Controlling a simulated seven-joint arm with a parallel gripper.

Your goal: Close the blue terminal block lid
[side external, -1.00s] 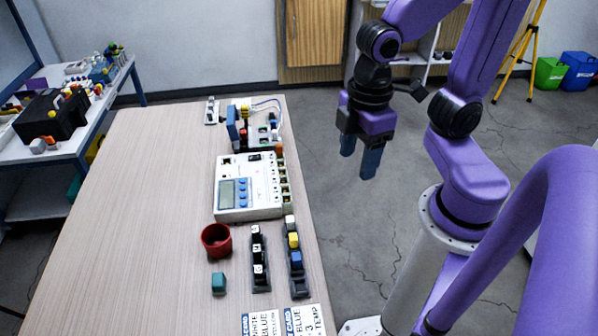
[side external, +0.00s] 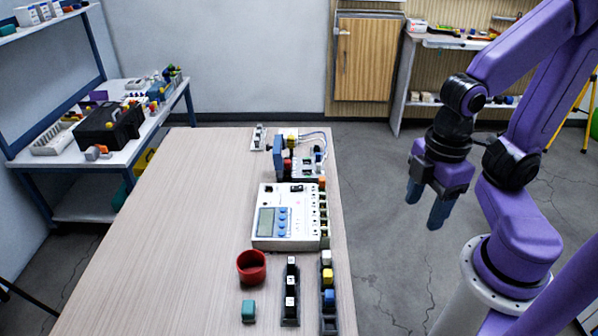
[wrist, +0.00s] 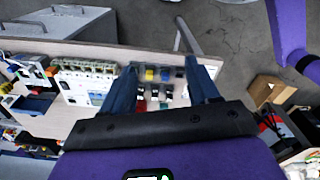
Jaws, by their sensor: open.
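The blue terminal block lid (side external: 277,156) stands upright at the left side of a small wired assembly (side external: 307,166) near the far end of the table. It looks open. In the wrist view a blue part (wrist: 36,104) at the left may be this lid, but it is small and I cannot be sure. My gripper (side external: 427,203) is open and empty. It hangs in the air to the right of the table, beyond its right edge and well apart from the lid. Its two blue fingers also show in the wrist view (wrist: 161,74).
A white meter box (side external: 290,216) sits mid-table, nearer than the lid. A red cup (side external: 251,267), a teal block (side external: 248,311) and two dark racks of small blocks (side external: 290,292) (side external: 328,294) lie nearer still. The table's left half (side external: 200,220) is clear.

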